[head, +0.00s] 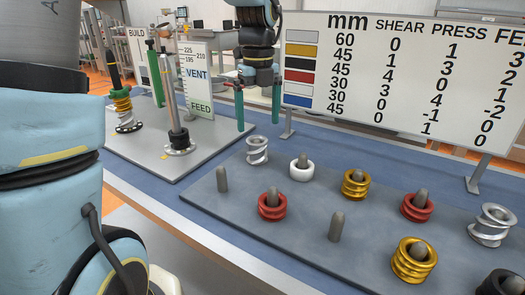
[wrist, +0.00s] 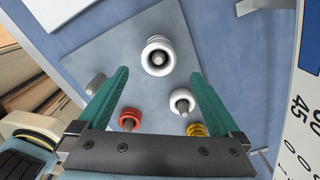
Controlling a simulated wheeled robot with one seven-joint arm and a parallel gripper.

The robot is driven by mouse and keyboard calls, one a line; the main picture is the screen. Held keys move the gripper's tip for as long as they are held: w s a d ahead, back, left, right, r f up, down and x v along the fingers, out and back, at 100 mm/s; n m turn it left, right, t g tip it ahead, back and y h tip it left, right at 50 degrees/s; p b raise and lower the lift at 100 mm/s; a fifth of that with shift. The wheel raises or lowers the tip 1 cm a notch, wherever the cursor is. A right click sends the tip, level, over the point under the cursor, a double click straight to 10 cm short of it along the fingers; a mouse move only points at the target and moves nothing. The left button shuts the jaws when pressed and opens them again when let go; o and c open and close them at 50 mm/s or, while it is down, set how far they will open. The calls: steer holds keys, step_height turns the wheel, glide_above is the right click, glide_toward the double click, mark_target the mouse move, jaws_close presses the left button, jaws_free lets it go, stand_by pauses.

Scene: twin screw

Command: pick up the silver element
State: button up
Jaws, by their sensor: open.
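A silver element (head: 257,150), a ribbed ring, sits on the far left corner of the grey peg board (head: 205,196). A second silver element (head: 492,225) sits on a peg at the board's right. My gripper (head: 258,108) is open and empty, pointing down, its green fingers above and behind the far left silver element in the head view. In the wrist view my gripper (wrist: 159,74) has its fingers spread, and a silver element (wrist: 158,57) with a peg through its hole shows between and just beyond the fingertips, touching neither.
The board also holds a white element (head: 302,172), red (head: 271,209) and gold ones (head: 355,187), a black one (head: 503,284), and bare pegs (head: 222,179). A plate with upright shafts (head: 174,110) stands left. A number sign (head: 400,70) stands close behind, right of my gripper.

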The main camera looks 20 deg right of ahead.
mark_target(257, 140)
step_height(257, 140, down, 8)
steer(key=shift+w+a+f+p, duration=0.15)
steer(key=shift+f+p, duration=0.05)
steer(key=shift+p, duration=0.5)
steer(key=shift+c, duration=0.4)
jaws_close()
